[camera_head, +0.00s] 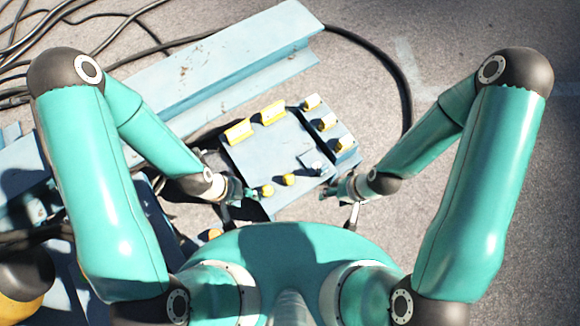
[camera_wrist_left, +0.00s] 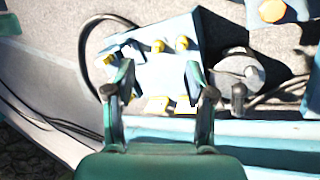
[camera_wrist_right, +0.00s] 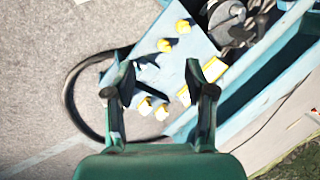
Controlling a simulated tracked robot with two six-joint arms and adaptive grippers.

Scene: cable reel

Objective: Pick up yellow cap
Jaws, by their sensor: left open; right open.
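Two small round yellow caps sit near the front edge of a blue panel (camera_head: 262,156) in the head view. The left cap (camera_head: 267,190) is right beside my left gripper (camera_head: 250,192); the other cap (camera_head: 289,180) is a little to its right. In the left wrist view, two round yellow caps (camera_wrist_left: 159,46) (camera_wrist_left: 182,43) lie beyond my left fingertips (camera_wrist_left: 160,72). My left gripper is open and empty. My right gripper (camera_head: 335,189) is open and empty by the panel's right front edge; in the right wrist view its fingertips (camera_wrist_right: 160,75) are spread over the panel.
Two yellow blocks (camera_head: 238,131) (camera_head: 271,112) stand at the panel's back left, and several yellow-and-white pieces (camera_head: 327,121) line its right side. A long blue beam (camera_head: 220,65) lies behind. Black cables (camera_head: 395,70) run over the ground. Open ground lies to the right.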

